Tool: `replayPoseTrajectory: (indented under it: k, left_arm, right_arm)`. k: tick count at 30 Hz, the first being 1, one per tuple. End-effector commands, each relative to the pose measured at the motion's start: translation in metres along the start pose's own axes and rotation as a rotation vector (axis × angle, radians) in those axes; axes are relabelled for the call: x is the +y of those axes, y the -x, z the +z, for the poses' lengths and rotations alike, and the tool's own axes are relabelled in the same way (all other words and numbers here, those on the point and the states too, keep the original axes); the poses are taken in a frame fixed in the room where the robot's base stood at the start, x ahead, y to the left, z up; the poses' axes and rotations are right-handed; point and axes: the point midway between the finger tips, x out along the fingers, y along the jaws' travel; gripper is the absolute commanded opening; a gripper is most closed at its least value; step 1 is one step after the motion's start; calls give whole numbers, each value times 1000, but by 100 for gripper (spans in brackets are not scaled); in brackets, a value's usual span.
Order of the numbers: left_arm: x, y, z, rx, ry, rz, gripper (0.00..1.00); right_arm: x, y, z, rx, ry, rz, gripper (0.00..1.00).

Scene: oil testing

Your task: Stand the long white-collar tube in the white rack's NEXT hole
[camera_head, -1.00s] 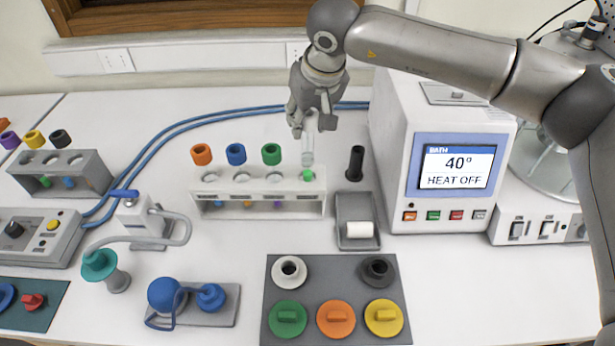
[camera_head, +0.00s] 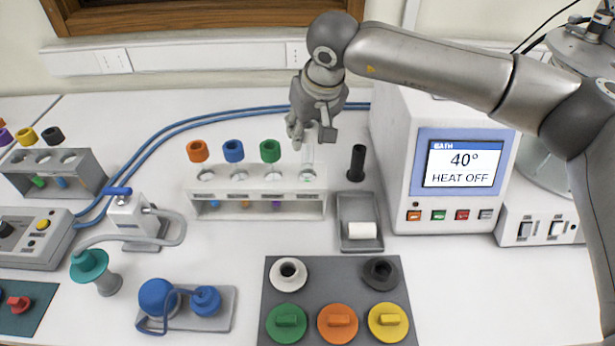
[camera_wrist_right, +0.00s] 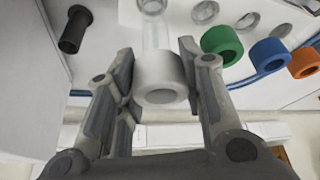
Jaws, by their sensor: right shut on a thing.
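The white rack (camera_head: 262,207) has a row of holes, with orange, blue and green collared tubes behind or in the first ones. My right gripper (camera_head: 311,133) is shut on the long white-collar tube, above the rack's right end. The clear tube (camera_head: 308,156) hangs upright below the fingers, its lower end at the rightmost hole. In the right wrist view the white collar (camera_wrist_right: 161,82) sits between my fingers (camera_wrist_right: 160,70), and the glass runs to a hole rim. How deep the tip sits is hard to tell. My left gripper is out of view.
A black cylinder (camera_head: 356,163) stands just right of the rack, beside a grey tray (camera_head: 359,206) with a white roll. The bath unit (camera_head: 455,200) reads 40°, HEAT OFF. A grey mat (camera_head: 335,285) with several caps lies in front. Blue hoses (camera_head: 200,122) run behind the rack.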

Motion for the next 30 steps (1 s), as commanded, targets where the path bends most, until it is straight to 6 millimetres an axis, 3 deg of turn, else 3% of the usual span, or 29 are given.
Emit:
replayPoseTrajectory:
  k: [8, 24, 30]
  left_arm:
    - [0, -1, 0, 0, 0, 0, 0]
    - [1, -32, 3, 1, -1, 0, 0]
    - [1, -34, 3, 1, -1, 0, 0]
  right_arm:
    - [0, -1, 0, 1, 0, 0, 2]
    - [0, -34, 14, 1, 0, 0, 2]
    - [0, -36, 15, 2, 0, 0, 2]
